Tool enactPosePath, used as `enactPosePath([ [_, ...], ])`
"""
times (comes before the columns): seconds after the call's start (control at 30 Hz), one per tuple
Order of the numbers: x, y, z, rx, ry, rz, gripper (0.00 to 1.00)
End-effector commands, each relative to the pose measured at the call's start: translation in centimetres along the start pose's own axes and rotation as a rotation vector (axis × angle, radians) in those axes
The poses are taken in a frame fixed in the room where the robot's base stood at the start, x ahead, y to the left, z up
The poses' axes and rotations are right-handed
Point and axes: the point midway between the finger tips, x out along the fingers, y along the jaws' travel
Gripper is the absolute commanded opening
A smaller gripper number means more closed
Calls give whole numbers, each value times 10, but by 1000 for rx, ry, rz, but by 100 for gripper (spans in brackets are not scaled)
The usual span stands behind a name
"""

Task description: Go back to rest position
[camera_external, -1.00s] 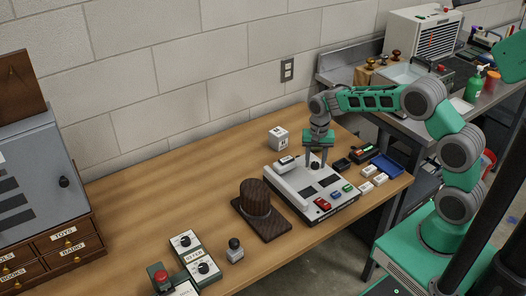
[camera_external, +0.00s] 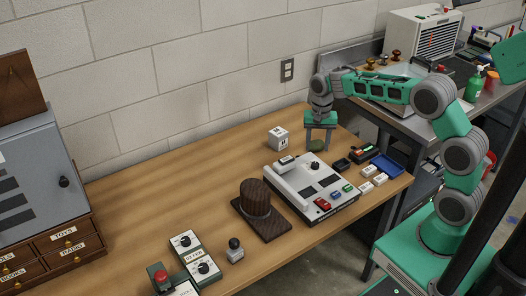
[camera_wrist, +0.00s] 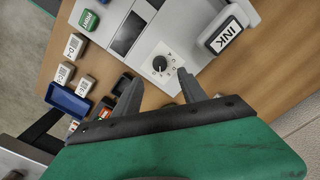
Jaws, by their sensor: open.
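My gripper (camera_external: 318,146) is open, with its fingers pointing down, behind the far end of the white device on the table. In the wrist view, my gripper (camera_wrist: 158,92) has its two fingers apart and nothing held between them. The white device (camera_external: 284,178) has a black dial (camera_external: 315,167), which also shows in the wrist view (camera_wrist: 160,65) just beyond the fingertips. A small dark green shape (camera_external: 317,147) shows between the fingers in the external view; I cannot tell what it is.
A white cube (camera_external: 278,139) stands left of my gripper. A blue tray (camera_external: 391,166) and small white boxes (camera_external: 367,187) lie right of the device. A dark round block (camera_external: 256,194) stands left of it. The wooden table (camera_external: 180,190) is clear at the back left.

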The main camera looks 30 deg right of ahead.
Motion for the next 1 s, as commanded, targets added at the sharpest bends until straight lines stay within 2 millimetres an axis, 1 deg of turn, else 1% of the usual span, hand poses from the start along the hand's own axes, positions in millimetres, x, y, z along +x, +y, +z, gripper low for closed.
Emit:
enactPosePath([
  [0.17, 0, 0, 0, 0, 0, 0, 49],
  [0.27, -7, 5, 2, -17, 7, -8, 49],
  [0.37, -31, 29, 13, -92, 34, -31, 49],
  [0.4, -43, 44, 21, -139, 53, -45, 49],
  [0.47, -58, 72, 38, -227, 86, -64, 49],
  [0.5, -67, 91, 51, -289, 112, -76, 49],
  [0.57, -73, 120, 71, -382, 151, -89, 49],
  [0.6, -73, 138, 85, -440, 175, -94, 49],
  [0.7, -66, 172, 113, -563, 229, -99, 49],
  [0.8, -57, 191, 130, -639, 261, -97, 49],
  [0.83, -55, 194, 132, -653, 267, -97, 49],
  [1.0, -51, 198, 136, -673, 272, -94, 49],
])
